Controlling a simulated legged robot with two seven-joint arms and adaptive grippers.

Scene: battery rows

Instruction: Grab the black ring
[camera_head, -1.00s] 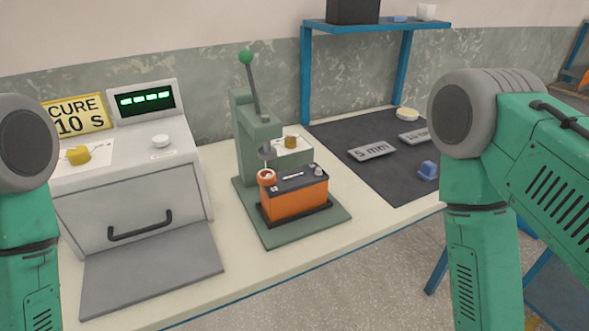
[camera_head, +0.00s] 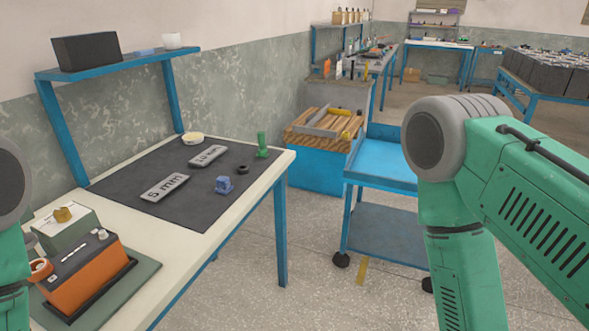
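A small black ring (camera_head: 243,169) lies on the dark mat (camera_head: 130,181) near its right edge. Links of my two arms show at the left and right edges of the picture. Neither gripper is in view.
A blue shelf (camera_head: 120,64) stands behind the mat. A blue cart (camera_head: 385,178) stands right of the table, with floor between them. The mat around the ring is mostly clear.

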